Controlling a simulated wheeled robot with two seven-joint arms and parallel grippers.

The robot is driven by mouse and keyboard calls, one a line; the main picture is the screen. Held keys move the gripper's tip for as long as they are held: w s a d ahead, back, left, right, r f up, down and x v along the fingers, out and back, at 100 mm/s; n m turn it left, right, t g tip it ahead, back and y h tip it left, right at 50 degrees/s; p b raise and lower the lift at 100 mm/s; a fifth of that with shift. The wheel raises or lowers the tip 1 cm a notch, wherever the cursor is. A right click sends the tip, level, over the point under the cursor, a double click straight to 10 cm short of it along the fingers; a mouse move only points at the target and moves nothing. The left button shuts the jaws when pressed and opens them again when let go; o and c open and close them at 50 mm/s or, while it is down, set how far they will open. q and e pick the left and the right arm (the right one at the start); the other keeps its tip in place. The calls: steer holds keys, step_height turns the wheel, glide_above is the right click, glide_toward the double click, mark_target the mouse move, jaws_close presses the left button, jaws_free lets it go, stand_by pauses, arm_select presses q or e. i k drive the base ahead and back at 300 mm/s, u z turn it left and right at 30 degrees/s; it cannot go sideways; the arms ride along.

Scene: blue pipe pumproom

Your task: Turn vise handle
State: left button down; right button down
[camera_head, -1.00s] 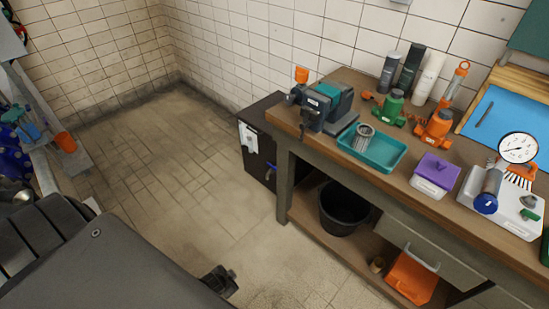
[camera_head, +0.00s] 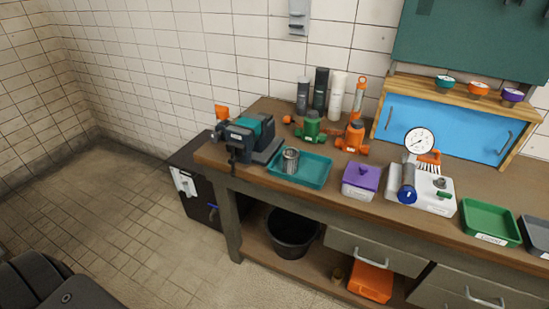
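The vise (camera_head: 250,137) is dark grey with a teal top. It is at the left end of the wooden workbench (camera_head: 335,183). Its dark handle (camera_head: 232,158) hangs at the front left of the vise, over the bench's edge; it is small here and its exact angle is hard to tell. No gripper shows in the view. A dark part of my own body is at the bottom left corner, well apart from the vise.
A teal tray (camera_head: 312,172) with a metal cylinder (camera_head: 291,160) stands right of the vise. A purple-lidded box (camera_head: 361,181) and a gauge device (camera_head: 420,190) are further right. A black bucket (camera_head: 291,235) is below. The floor (camera_head: 110,215) at left is clear.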

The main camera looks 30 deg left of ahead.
mark_target(234, 158)
steer(key=z, duration=1.3)
steer(key=i, duration=0.75)
steer(key=u, duration=1.9)
